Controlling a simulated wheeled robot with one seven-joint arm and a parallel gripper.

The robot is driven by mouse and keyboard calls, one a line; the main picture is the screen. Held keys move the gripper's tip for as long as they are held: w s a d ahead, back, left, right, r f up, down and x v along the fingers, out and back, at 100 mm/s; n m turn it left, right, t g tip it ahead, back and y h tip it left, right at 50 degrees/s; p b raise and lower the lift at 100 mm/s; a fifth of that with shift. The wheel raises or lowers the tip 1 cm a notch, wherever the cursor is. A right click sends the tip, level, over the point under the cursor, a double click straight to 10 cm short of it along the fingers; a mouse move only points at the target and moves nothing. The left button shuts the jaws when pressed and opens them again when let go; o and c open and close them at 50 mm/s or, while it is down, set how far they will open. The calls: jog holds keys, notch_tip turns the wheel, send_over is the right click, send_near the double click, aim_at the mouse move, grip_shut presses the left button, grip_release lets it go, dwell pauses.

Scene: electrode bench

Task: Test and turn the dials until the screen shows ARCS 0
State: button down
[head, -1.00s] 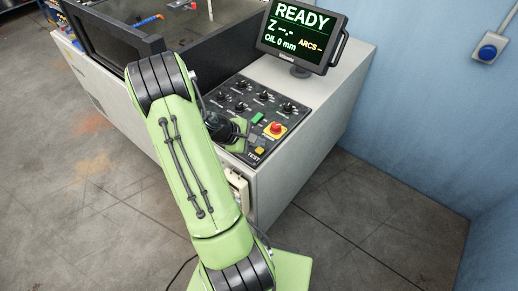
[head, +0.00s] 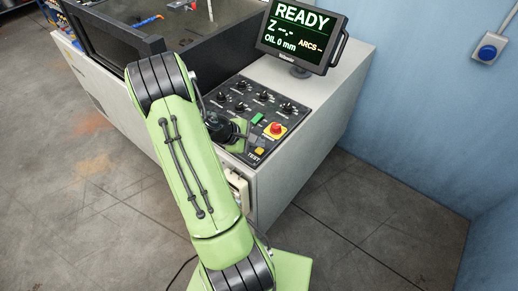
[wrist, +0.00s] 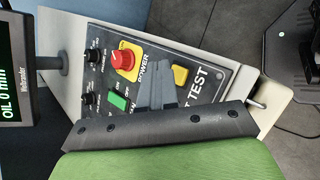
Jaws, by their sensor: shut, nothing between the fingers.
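The screen (head: 300,35) in the head view reads READY, Z with dashes, OIL 0 mm and ARCS with a dash. Several black dials, one of them at the panel's right (head: 288,107), sit on the dark control panel below it. Two dials also show in the wrist view, an upper one (wrist: 95,55) and a lower one (wrist: 88,98). The yellow TEST button (head: 260,150) is at the panel's near corner and shows in the wrist view (wrist: 180,75). My gripper (wrist: 164,78) is shut and empty over the panel, beside the TEST button. Whether it touches the panel I cannot tell.
A red stop knob on a yellow base (head: 276,128) and a green button (head: 257,118) are close to my gripper. The dark machine tank (head: 150,25) stands at the left. My arm hides part of the panel's left side. The floor at right is clear.

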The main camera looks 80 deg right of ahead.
aim_at(257, 152)
jog(key=shift+f, duration=0.1)
dwell(0.3)
jog(key=shift+f+b, duration=0.3)
jog(key=shift+f, duration=0.05)
jog(key=shift+f+b, duration=0.35)
jog(key=shift+f, duration=0.15)
dwell(0.4)
jog(key=shift+r, duration=0.1)
jog(key=shift+r+p, duration=0.85)
jog(key=shift+r, duration=0.1)
notch_tip(257, 152, up, 6)
jog(key=p, duration=0.5)
dwell(0.3)
